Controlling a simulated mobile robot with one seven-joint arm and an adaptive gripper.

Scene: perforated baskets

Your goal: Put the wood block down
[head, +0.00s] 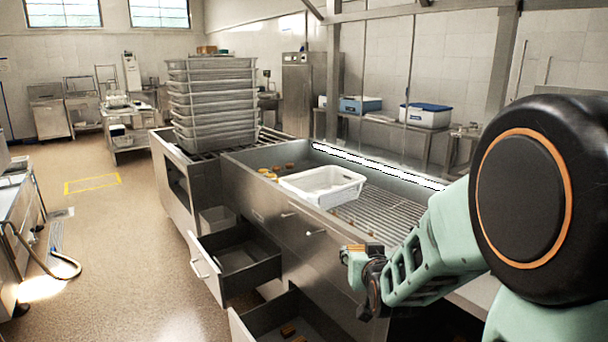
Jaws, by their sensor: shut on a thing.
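My gripper (358,259) is in front of the steel counter, right of the open drawers. It is small in the view and seen from behind my arm. It is shut on a small orange-brown wood block (373,248), which shows at its top edge. The fingers and wrist hide part of the block, so its full shape and tilt cannot be told.
A white basket (322,184) sits on the counter's slatted top, with small brown and yellow pieces (268,173) beside it. An upper drawer (237,262) is open and looks empty. A lower open drawer (262,322) holds small brown blocks (289,331). Grey baskets (213,105) are stacked behind.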

